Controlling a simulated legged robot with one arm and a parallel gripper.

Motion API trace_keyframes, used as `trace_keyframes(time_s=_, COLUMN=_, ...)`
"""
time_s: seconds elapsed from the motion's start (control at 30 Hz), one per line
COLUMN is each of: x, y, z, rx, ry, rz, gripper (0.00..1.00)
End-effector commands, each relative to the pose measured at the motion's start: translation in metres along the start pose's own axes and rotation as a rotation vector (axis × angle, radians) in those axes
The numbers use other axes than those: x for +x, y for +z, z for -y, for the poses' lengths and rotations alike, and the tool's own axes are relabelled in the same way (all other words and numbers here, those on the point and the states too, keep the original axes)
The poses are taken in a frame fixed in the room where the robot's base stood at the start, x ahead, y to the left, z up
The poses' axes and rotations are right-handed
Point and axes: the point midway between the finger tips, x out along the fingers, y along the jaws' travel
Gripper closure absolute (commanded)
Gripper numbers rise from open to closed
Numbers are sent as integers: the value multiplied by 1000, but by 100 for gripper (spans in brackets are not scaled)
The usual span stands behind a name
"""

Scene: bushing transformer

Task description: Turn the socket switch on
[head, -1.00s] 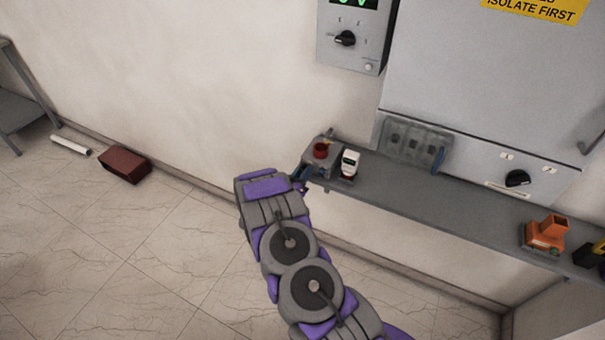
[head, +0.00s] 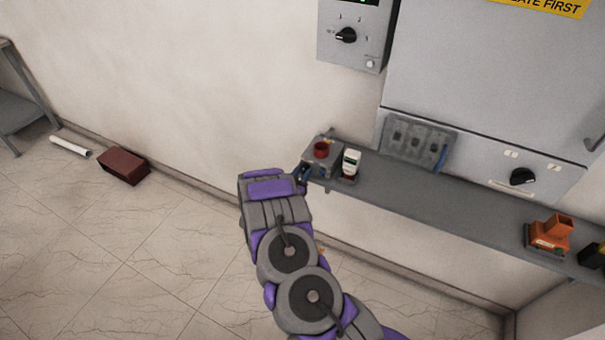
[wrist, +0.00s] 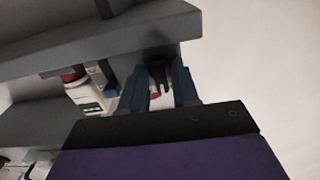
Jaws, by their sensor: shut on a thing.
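The socket unit (head: 316,164) is a grey box with a round red part on top, at the left end of the shelf. My gripper (head: 304,177) reaches its left front side, and my arm hides much of the fingers in the head view. In the wrist view my gripper (wrist: 160,88) has its two blue fingers shut around a small dark lever (wrist: 158,70), which appears to be the socket switch. A small pinkish-red patch shows between the fingers. The lever's exact position is hard to read.
The grey shelf (head: 430,200) runs right to an orange device (head: 550,234). A control box (head: 352,38) hangs above. A brown brick (head: 124,165) lies on the floor.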

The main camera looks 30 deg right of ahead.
Motion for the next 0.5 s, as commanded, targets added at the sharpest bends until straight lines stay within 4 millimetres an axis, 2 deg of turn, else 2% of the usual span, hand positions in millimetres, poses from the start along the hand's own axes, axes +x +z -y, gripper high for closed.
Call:
trace_keyframes(time_s=0.27, x=-1, y=2, z=1, rx=-2, ry=-3, rz=4, gripper=100)
trace_keyframes(time_s=0.3, x=-1, y=2, z=1, rx=-2, ry=-3, rz=4, gripper=66)
trace_keyframes(time_s=0.37, x=-1, y=1, z=0, rx=-2, ry=-3, rz=3, gripper=60)
trace_keyframes(time_s=0.5, x=-1, y=0, z=0, rx=-1, ry=-2, rz=1, gripper=60)
